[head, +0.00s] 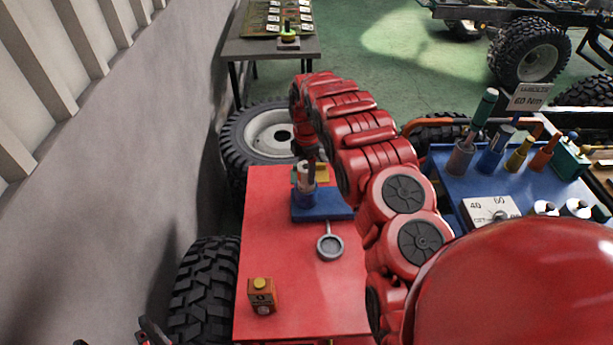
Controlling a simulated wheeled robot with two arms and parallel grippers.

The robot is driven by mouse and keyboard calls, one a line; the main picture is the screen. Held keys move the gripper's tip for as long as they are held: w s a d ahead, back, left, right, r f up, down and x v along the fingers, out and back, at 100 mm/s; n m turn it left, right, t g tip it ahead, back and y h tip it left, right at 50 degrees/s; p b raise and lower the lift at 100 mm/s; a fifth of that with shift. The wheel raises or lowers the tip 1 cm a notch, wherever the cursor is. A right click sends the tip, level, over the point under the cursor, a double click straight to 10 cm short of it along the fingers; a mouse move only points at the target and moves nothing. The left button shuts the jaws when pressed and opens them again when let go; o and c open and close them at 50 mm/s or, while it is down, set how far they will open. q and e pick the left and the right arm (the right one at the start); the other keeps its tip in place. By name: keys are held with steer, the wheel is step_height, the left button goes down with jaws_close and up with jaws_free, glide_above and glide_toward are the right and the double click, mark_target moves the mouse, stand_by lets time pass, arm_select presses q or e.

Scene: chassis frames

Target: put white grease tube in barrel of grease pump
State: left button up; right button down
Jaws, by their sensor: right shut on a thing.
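The grease pump stands on the red table top, with a blue base (335,212) and a short upright barrel (305,197). My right gripper (306,160) points down just above the barrel and is shut on the white grease tube (307,171). Only a small pale part of the tube shows between the gripper and the barrel. I cannot tell how far its lower end is inside the barrel. A little of my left gripper (150,332) shows at the bottom left edge; its jaws are not clear.
A grey ring with a handle (330,246) and an orange box with a yellow top (262,294) lie on the red table (300,320). A blue bench (450,170) with tool cups is at right. Tyres and a wall flank the left side.

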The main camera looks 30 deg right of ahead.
mark_target(303, 187)
step_height(303, 187, down, 2)
steer(key=shift+a+f+p, duration=0.1)
steer(key=shift+p, duration=0.35)
steer(key=shift+w+f, duration=0.15)
steer(key=shift+f, duration=0.2)
steer(key=shift+f, duration=0.1)
steer(key=shift+c, duration=0.3)
jaws_free()
